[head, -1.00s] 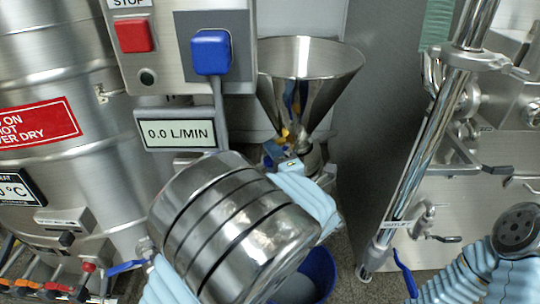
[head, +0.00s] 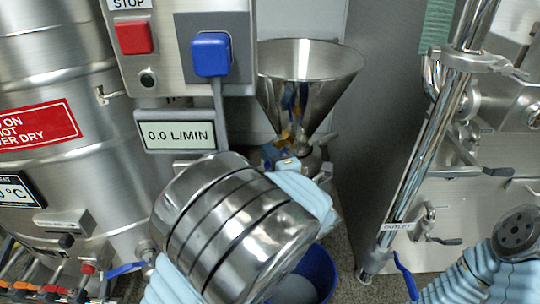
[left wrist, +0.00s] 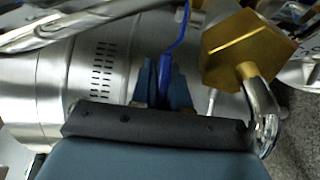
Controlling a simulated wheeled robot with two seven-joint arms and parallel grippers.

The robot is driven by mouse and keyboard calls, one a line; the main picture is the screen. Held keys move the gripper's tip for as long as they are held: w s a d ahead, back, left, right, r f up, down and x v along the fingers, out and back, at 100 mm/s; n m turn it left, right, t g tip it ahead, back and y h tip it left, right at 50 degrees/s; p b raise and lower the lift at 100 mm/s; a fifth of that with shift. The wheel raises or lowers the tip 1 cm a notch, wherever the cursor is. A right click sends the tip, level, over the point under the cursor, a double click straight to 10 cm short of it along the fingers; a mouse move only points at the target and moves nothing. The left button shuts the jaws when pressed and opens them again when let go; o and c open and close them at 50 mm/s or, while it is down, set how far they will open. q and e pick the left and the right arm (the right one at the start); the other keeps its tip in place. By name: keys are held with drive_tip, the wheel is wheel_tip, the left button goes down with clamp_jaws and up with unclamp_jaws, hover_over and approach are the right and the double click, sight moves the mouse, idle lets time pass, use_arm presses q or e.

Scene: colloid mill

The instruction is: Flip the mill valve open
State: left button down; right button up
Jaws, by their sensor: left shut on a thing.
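In the left wrist view my left gripper (left wrist: 164,84) is shut on the blue lever (left wrist: 181,35) of the mill valve. The lever's bent upper part rises above the fingertips, and a gold hexagonal block (left wrist: 246,50) with a bent steel tube is close to its right. In the head view the mill's steel funnel (head: 305,75) stands at centre. My left gripper (head: 272,155) is below it, largely hidden by my own arm. The held lever cannot be made out there. My right gripper is out of view; only part of the right arm shows at lower right.
A control box has a red button (head: 134,37), a blue switch (head: 211,54) and a display (head: 179,135) reading 0.0 L/MIN. A blue bucket (head: 322,272) stands on the floor under my left arm. A steel pipe (head: 425,150) and a grey panel stand to the right.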

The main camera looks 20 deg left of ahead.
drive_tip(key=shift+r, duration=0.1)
use_arm(q)
drive_tip(key=shift+s+d+n+g+y+p, duration=0.15)
drive_tip(key=shift+d+n+g+y+p, duration=0.25)
drive_tip(key=shift+n+g+y, duration=0.3)
drive_tip(key=shift+s+d+n+g+y+p, duration=0.1)
drive_tip(key=shift+d+n+g+y+p, duration=0.2)
drive_tip(key=shift+n+g+y, duration=0.4)
drive_tip(key=shift+d+f+n+g+y+p, duration=0.15)
drive_tip(key=shift+d+n+g+y, duration=0.4)
drive_tip(key=shift+n+g, duration=0.7)
drive_tip(key=shift+d+r+n+g+y+p, duration=0.15)
drive_tip(key=shift+d+n+g+y, duration=0.45)
drive_tip(key=shift+g, duration=1.15)
drive_tip(key=shift+d+f+n+g+y+p, duration=0.15)
drive_tip(key=shift+d+n+g+y, duration=0.35)
drive_tip(key=shift+n+g, duration=0.8)
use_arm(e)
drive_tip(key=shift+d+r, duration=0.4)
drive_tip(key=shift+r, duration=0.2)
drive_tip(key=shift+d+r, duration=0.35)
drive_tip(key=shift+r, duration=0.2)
use_arm(q)
drive_tip(key=shift+g, duration=0.3)
drive_tip(key=shift+m, duration=0.25)
drive_tip(key=c, duration=1.2)
unclamp_jaws()
